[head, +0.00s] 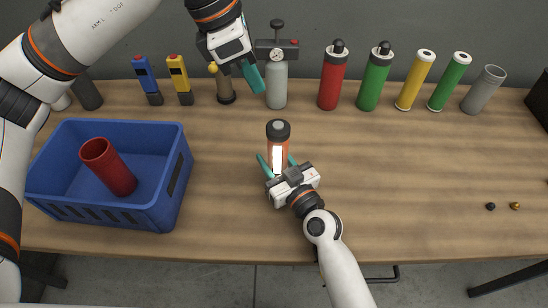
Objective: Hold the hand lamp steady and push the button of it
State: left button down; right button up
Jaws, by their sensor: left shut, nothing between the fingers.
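The hand lamp (278,155) stands upright on the table in the middle of the head view. It has an orange body, a dark top and a bright white panel on its front. My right gripper (276,161) is low at the lamp, with one teal finger on either side of it. Whether both fingers touch the lamp cannot be told, and its lower end is hidden behind the gripper. My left gripper (254,78) is shut and empty, up at the back of the table, behind and above the lamp. The lamp's button cannot be made out clearly.
A blue crate (108,217) with a red cup (108,167) stands at the left. Along the back stand several items, including a grey bottle (277,85), a red cylinder (332,80) and a green one (375,82). Two small knobs (490,206) lie right. The table (400,160) between is clear.

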aim_at(273, 130)
pick_arm(q)
jog(key=shift+d, duration=0.1)
pick_arm(e)
jog(key=shift+f, duration=0.1)
pick_arm(q)
jog(key=shift+s+d+f+m+t+h, duration=0.1)
jog(key=shift+d+f+m+t+h, duration=0.6)
jog(key=shift+f, duration=0.55)
jog(key=shift+d+f+m+t+h, duration=0.25)
jog(key=shift+f+m+t+h, duration=0.2)
jog(key=shift+f+m+t, duration=0.6)
jog(key=shift+s+d+f+m+t+h, duration=0.1)
jog(key=shift+d+f+m+t+h, duration=0.35)
jog(key=shift+f, duration=1)
jog(key=shift+f, duration=0.15)
jog(key=shift+f, duration=0.25)
